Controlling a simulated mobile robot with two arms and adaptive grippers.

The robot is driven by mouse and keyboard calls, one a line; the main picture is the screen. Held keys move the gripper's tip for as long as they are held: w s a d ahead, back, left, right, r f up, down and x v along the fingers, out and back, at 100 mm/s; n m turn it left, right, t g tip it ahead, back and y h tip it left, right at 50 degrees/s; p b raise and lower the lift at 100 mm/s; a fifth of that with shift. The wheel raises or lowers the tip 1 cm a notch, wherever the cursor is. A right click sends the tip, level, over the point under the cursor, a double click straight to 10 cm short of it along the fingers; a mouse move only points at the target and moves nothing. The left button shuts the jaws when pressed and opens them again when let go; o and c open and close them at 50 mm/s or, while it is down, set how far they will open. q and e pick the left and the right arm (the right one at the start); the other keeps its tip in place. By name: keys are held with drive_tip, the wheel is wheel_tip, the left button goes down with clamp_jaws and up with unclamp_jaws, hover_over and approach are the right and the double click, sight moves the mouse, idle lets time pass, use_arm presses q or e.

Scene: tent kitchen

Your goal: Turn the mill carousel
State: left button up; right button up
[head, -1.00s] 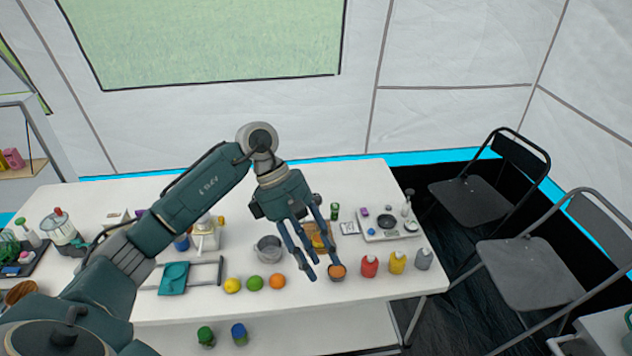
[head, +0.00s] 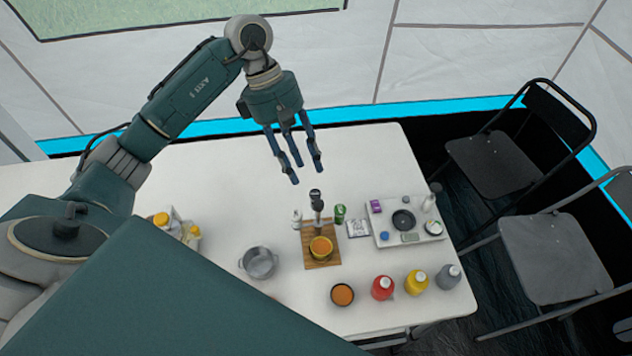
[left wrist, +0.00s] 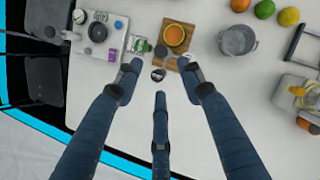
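My left gripper (head: 303,168) is open and empty, its three fingers spread, above the far part of the table. In the left wrist view, the spread fingers (left wrist: 160,75) reach toward the small wooden board (left wrist: 191,29). The same board (head: 312,262) bears an orange-filled bowl (head: 320,247). A dark-topped upright mill-like piece (head: 316,202) stands at its far edge, with a small white shaker (head: 297,217) and a green can (head: 340,213) beside it. I cannot tell for sure which parts form the mill carousel. No finger visibly touches anything. My right gripper is out of view.
A white tray (head: 385,237) with several small items lies to the right. A metal pot (head: 259,262), an orange-topped cup (head: 342,294) and red (head: 382,287), yellow (head: 416,281) and grey bottles (head: 448,276) stand nearby. Chairs (head: 499,163) stand beyond the right edge. The table's far left is clear.

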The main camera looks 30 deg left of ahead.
sight(317, 201)
use_arm(q)
drive_tip(key=p+x, duration=0.3)
drive_tip(key=x, duration=0.6)
drive_tip(key=shift+s+d+f, duration=0.1)
drive_tip(key=shift+s+d, duration=0.05)
drive_tip(key=shift+f, duration=0.25)
drive_tip(key=shift+d+f, duration=0.15)
drive_tip(key=shift+c, duration=0.5)
clamp_jaws()
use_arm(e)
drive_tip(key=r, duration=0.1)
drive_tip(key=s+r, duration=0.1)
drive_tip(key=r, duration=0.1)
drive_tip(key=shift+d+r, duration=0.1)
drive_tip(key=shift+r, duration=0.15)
